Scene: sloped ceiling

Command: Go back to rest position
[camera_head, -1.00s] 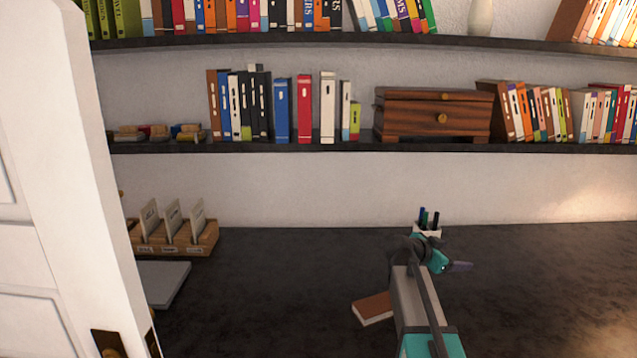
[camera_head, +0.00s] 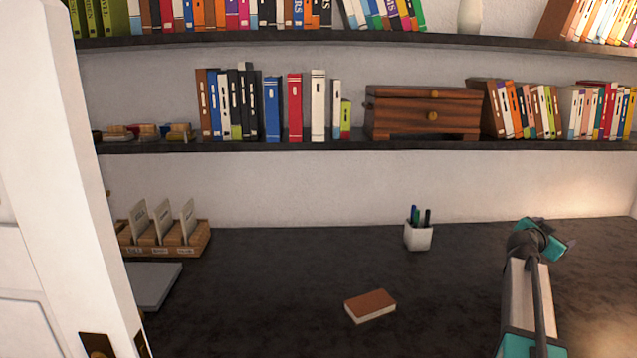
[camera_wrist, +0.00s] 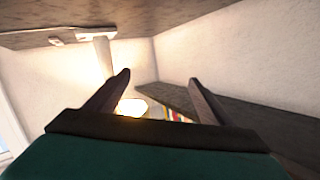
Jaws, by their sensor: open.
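My gripper (camera_wrist: 160,88) is open in the wrist view, with its two dark fingers spread apart and nothing between them. In the head view my gripper (camera_head: 567,246) is at the right, at the end of my arm, over the dark desk (camera_head: 270,290) and partly hidden by my wrist. It is apart from the brown book (camera_head: 371,306) lying flat on the desk, and to the right of the white pen cup (camera_head: 418,236).
A white door (camera_head: 50,180) with a handle stands close at the left. A wooden card holder (camera_head: 165,240) and a grey flat object (camera_head: 152,284) are at the desk's left. The lower shelf (camera_head: 250,147) holds books and a wooden box (camera_head: 423,112). The wrist view shows a glowing lamp (camera_wrist: 131,107).

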